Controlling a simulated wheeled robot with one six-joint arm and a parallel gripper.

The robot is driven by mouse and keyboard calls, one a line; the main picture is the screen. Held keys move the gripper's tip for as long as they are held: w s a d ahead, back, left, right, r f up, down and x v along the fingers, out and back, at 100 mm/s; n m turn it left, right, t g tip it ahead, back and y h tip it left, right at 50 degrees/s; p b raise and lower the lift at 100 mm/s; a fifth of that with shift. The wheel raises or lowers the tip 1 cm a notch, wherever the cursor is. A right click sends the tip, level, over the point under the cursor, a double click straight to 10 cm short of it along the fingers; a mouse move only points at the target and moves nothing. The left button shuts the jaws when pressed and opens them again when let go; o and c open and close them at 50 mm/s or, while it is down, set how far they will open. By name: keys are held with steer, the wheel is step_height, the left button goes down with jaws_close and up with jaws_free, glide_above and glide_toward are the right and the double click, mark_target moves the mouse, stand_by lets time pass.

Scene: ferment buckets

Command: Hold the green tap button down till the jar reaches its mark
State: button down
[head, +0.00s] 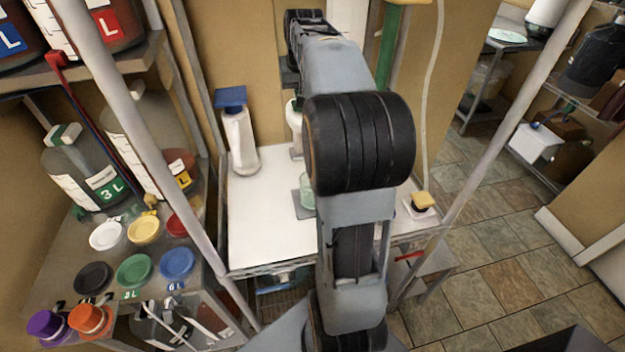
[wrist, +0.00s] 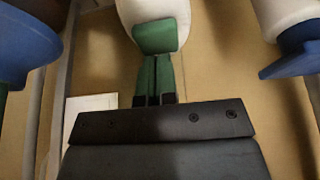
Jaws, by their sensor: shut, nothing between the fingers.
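In the wrist view, a green tap button (wrist: 155,37) sits on a white rounded tap body (wrist: 172,10) at top centre. My gripper (wrist: 154,58) is shut, its two narrow green fingers side by side and empty. Their tips are right at the button's lower edge; I cannot tell whether they touch or press it. In the head view, a pale greenish clear jar (head: 307,190) stands on a small grey base on the white table (head: 265,235), partly hidden by my arm. Its mark and fill level cannot be made out. My arm hides the gripper and button there.
A white dispenser with a blue top (head: 231,98) stands left of the jar. A yellow-topped item (head: 422,201) sits at the table's right edge. A shelf with coloured lids (head: 134,270) is at left.

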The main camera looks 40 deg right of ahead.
steer(key=shift+f+b, duration=0.6)
steer(key=shift+f, duration=0.35)
stand_by(7.0)
